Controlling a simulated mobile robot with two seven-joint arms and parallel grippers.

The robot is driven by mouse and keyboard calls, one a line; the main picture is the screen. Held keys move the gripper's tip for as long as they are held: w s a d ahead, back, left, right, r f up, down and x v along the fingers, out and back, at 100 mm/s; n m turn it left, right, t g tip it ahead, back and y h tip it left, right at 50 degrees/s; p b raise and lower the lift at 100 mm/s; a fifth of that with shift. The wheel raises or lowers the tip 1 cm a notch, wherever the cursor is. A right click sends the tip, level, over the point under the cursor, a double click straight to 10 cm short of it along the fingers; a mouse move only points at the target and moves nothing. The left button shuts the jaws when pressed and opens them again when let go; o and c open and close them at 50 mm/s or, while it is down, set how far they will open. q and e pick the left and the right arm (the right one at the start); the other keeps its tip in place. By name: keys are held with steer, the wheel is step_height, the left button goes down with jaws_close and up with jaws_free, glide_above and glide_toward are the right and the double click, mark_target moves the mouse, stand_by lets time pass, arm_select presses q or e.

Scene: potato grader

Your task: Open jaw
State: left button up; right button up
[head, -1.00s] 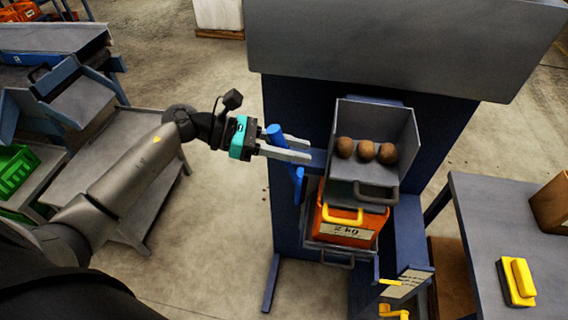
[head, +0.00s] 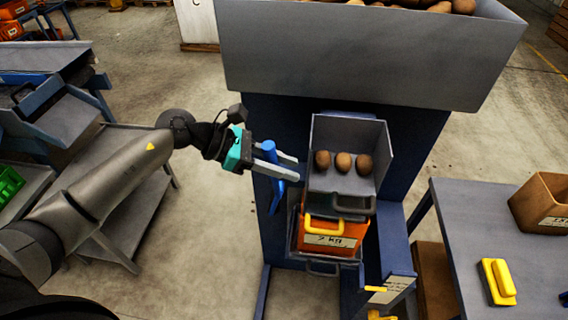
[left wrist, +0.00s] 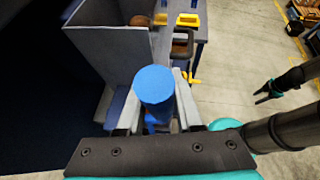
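The blue handle (head: 270,152) stands at the left side of the dark blue grader frame, leaning slightly. My left gripper (head: 286,167) has its two grey fingers on either side of this handle. In the left wrist view the round blue handle end (left wrist: 153,85) sits between the fingers (left wrist: 158,110), with a narrow gap showing beside its shaft, so the jaw looks open around it. Part of the handle is hidden by the near finger in the head view. My right gripper (left wrist: 266,94) shows small and dark at the right of the left wrist view; its fingers are unclear.
A grey weigh pan (head: 340,183) holds three potatoes (head: 343,162). Below it is an orange crate (head: 330,240) with a yellow handle. A large hopper (head: 360,60) overhangs above.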

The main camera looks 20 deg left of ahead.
arm_select(q)
steer(key=o, duration=0.4)
steer(key=shift+s+a+r, duration=0.15)
steer(key=shift+a+r, duration=0.05)
steer(key=shift+a, duration=0.25)
steer(key=b+v, duration=0.3)
steer(key=v, duration=1.1)
steer(key=shift+r+b, duration=0.15)
steer(key=shift+b, duration=0.15)
steer(key=shift+s, duration=0.15)
